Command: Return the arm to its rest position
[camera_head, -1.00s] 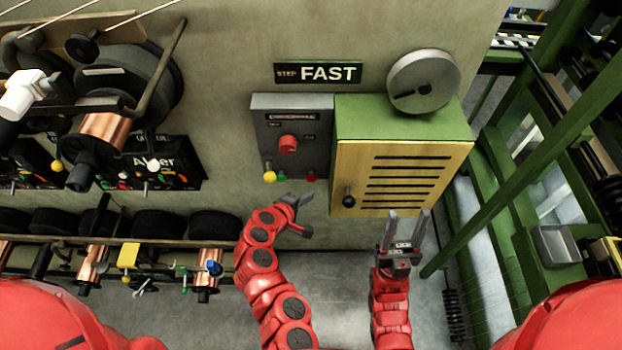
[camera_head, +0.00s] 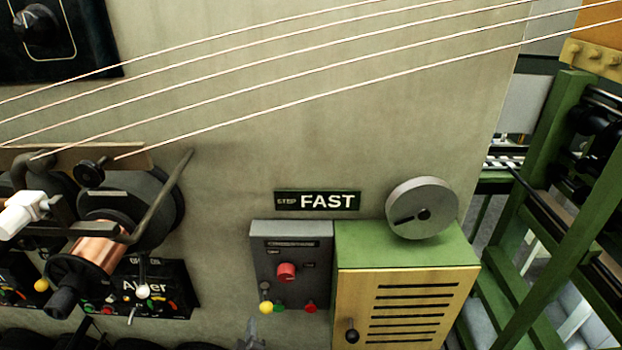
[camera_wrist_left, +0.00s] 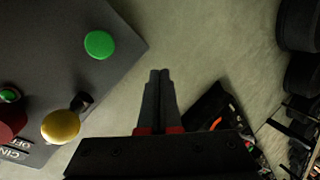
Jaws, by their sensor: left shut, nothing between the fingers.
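Only the tip of my left gripper (camera_head: 252,334) shows at the bottom edge of the head view, just below and left of the grey control box (camera_head: 291,240). In the left wrist view its two fingers (camera_wrist_left: 160,78) lie together, shut and empty. They point past the box's edge toward the plain wall and appear apart from the buttons. The rest of the left arm is below the head view. My right gripper is not in view.
The box carries a red knob (camera_head: 286,271), a yellow knob (camera_head: 266,307) and a green button (camera_wrist_left: 99,45). A yellow-fronted cabinet (camera_head: 405,305) stands to its right. A copper spool (camera_head: 98,252) juts out at left. Pale strands cross above.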

